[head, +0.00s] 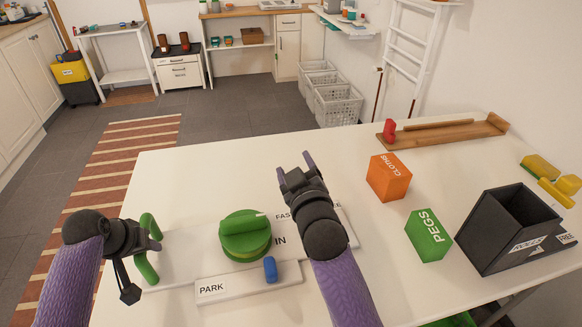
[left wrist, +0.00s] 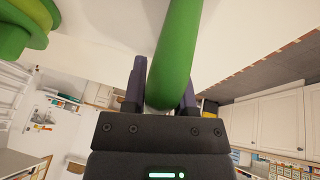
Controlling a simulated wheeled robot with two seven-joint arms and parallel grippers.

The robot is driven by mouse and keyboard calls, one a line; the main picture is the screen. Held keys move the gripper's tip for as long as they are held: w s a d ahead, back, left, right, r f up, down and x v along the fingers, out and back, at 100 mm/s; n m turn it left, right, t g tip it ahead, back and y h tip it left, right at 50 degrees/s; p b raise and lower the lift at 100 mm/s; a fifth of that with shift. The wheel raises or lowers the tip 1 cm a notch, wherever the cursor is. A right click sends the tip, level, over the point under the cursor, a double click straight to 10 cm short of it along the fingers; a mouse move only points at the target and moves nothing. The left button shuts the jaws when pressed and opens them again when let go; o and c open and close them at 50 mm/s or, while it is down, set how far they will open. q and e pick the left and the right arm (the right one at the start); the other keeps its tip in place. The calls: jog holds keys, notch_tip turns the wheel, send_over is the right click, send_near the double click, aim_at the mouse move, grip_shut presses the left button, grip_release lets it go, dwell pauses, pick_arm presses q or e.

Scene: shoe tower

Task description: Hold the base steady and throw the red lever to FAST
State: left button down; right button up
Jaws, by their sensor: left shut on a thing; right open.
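The white base (head: 186,252) lies on the white table with a green handle (head: 147,270) at its left end. My left gripper (head: 151,237) is shut on the green handle, which also shows between the fingers in the left wrist view (left wrist: 176,50). A green knob (head: 246,236) stands on the base, and a blue lever (head: 270,269) sits by the PARK label. The FAST label (head: 284,215) is partly covered by my right arm. My right gripper (head: 296,167) is open and empty above the base's far edge. I see no red lever on the base; my right arm hides part of it.
An orange CLOTHS box (head: 389,178), a green PEGS box (head: 428,235) and a dark open bin (head: 508,230) stand to the right. A wooden rack (head: 450,132) with a red piece (head: 389,131) lies at the back right. The table's far left is clear.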

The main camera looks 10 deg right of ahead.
pick_arm(q)
jog(key=c, duration=0.7)
grip_release()
jog(key=o, duration=0.4)
jog(key=v, duration=1.2)
